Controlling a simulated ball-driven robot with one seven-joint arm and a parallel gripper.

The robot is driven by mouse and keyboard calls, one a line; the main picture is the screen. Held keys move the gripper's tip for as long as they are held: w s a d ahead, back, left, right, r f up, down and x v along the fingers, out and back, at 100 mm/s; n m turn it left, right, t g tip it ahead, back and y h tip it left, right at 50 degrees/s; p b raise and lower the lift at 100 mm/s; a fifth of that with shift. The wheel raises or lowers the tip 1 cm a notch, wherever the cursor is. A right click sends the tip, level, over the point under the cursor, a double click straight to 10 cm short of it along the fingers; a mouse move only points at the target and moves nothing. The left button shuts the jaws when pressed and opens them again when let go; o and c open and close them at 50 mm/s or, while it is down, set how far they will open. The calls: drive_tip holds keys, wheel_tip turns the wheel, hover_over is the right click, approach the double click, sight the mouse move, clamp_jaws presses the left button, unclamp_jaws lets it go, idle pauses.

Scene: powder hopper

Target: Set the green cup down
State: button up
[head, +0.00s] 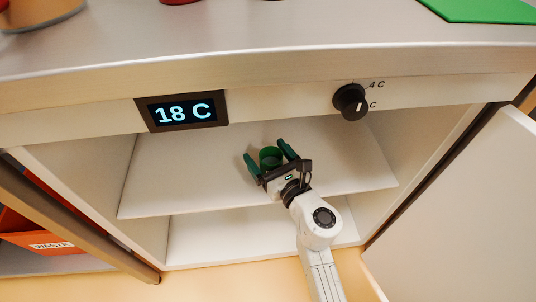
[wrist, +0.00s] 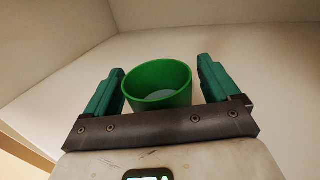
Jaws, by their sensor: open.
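The green cup (head: 270,157) stands upright on the upper shelf (head: 165,180) inside the open cabinet. My gripper (head: 265,154) reaches in from the front with its two green fingers open, one on each side of the cup.
A display reading 18 C (head: 182,111) and a black knob (head: 350,102) sit on the panel above the opening. The cabinet door (head: 460,220) stands open at the right. An orange waste bin (head: 45,241) is at the left. The shelf is clear on both sides of the cup.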

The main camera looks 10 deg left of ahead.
drive_tip(key=shift+r, duration=0.2)
drive_tip(key=p+v, duration=0.2)
drive_tip(key=v, duration=1)
